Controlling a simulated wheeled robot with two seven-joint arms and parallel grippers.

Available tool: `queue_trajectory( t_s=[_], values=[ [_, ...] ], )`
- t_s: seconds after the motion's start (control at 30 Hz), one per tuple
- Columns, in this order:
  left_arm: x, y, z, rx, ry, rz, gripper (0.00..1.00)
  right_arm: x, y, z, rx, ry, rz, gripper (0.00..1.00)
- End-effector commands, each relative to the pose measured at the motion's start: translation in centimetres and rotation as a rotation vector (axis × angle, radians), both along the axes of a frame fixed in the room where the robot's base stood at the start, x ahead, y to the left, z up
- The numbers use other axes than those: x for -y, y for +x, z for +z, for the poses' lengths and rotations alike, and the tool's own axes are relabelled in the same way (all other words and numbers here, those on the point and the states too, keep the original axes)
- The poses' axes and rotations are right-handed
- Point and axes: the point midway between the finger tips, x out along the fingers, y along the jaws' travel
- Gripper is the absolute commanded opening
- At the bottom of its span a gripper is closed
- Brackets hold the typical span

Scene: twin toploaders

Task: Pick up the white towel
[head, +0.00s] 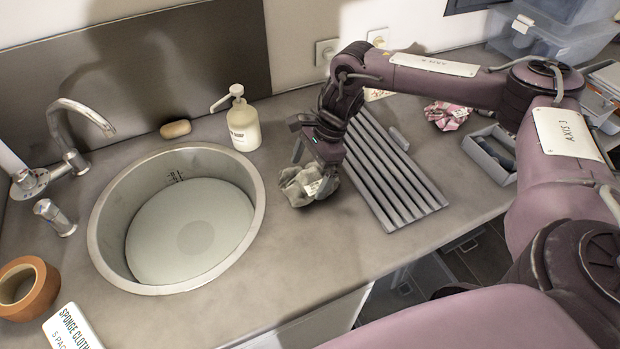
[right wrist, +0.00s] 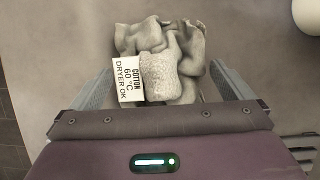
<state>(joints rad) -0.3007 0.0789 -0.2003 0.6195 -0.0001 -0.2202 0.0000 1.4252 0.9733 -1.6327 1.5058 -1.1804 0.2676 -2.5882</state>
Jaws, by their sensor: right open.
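The white towel (head: 303,186) lies crumpled on the grey counter, just right of the sink; it looks greyish white. In the right wrist view the towel (right wrist: 185,65) shows a white care label reading cotton, 60 °C, dryer ok. My right gripper (head: 312,168) is open right above the towel, pointing down. In the right wrist view its two fingers stand left and right of the towel's near part, and most of the towel lies beyond them. I cannot tell whether the fingers touch it. My left gripper is not in view.
Left of the towel is the round sink (head: 257,215) with a tap (head: 70,125). A soap bottle (head: 244,127) and sponge (head: 175,129) stand behind. A ridged drainer (head: 385,170) is close on the right, with a pink cloth (head: 446,115) and grey tray (head: 485,150) beyond.

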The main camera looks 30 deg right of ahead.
Motion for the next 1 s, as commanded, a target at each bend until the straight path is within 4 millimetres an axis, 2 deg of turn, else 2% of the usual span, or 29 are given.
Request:
queue_trajectory(
  t_s=[0.03,0.2,0.3,0.67,0.87,1.0],
  values=[
    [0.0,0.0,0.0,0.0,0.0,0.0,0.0,0.0,0.0,0.0,0.0,0.0,0.0,0.99],
    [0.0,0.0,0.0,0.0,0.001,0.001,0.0,0.0,0.0,0.0,0.0,0.0,0.0,0.76],
    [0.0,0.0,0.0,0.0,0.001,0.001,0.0,0.0,0.0,0.1,0.001,0.0,0.0,0.67],
    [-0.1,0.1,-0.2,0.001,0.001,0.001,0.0,0.0,0.1,0.7,0.002,0.001,0.0,0.67],
    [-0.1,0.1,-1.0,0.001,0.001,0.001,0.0,0.0,0.2,3.4,0.007,0.001,0.0,0.66],
    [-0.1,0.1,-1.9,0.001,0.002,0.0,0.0,0.0,0.2,6.8,0.009,0.002,0.001,0.66]
  ],
)
